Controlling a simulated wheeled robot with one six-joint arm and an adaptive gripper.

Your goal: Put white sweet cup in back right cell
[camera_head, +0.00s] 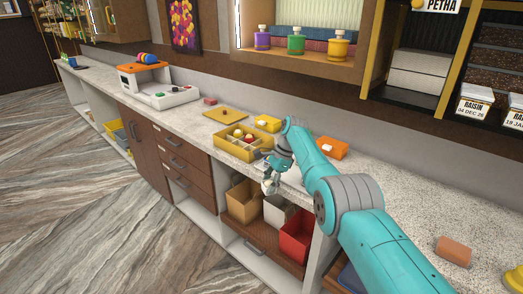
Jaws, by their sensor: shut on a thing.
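My gripper (270,182) points down over the front edge of the counter. It is shut on the small white sweet cup (267,188), which shows only in part below the fingers. The yellow box with cells (228,151) stands on the counter just behind and to the left of the gripper. Inside it are a few small sweets, one reddish (238,133) and one pale (248,138). The box's right side is near my wrist, and the cell contents there are hard to tell.
A yellow lid (225,115) lies behind the box. A yellow carton (268,123) and an orange carton (332,148) stand near the wall. Open bins, including a red one (297,236), sit on the shelf below the gripper.

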